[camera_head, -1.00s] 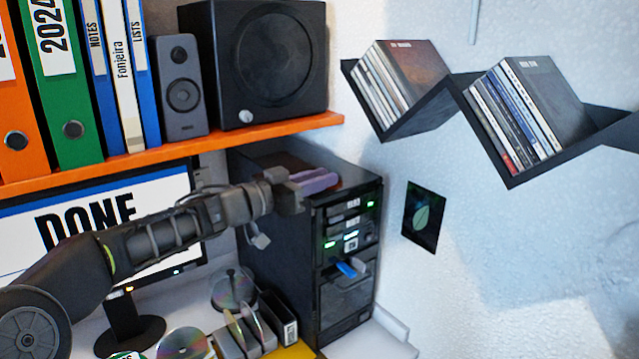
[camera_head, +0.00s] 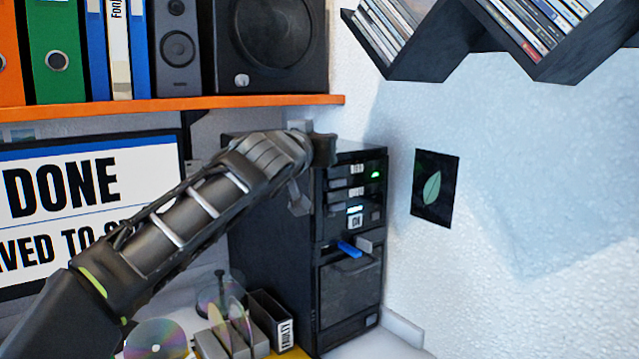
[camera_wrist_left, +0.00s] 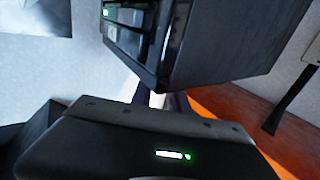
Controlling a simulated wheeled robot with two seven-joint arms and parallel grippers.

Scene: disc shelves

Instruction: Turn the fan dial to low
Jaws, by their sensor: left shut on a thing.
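I cannot make out the fan dial in either view. The black computer tower (camera_head: 270,235) stands below the shelf, with labelled bays and green lights on its front. My left gripper (camera_head: 324,150) is at the tower's top front edge. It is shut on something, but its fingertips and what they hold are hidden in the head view. In the left wrist view the gripper's dark body fills the bottom, its fingers (camera_wrist_left: 178,103) reach the edge of the tower (camera_wrist_left: 215,45), and the held thing cannot be made out. My right gripper is in neither view.
An orange shelf (camera_head: 270,101) with binders and speakers runs just above my left arm. A monitor (camera_head: 70,190) stands behind the arm. Discs (camera_head: 155,340) and a disc rack (camera_head: 265,318) lie below.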

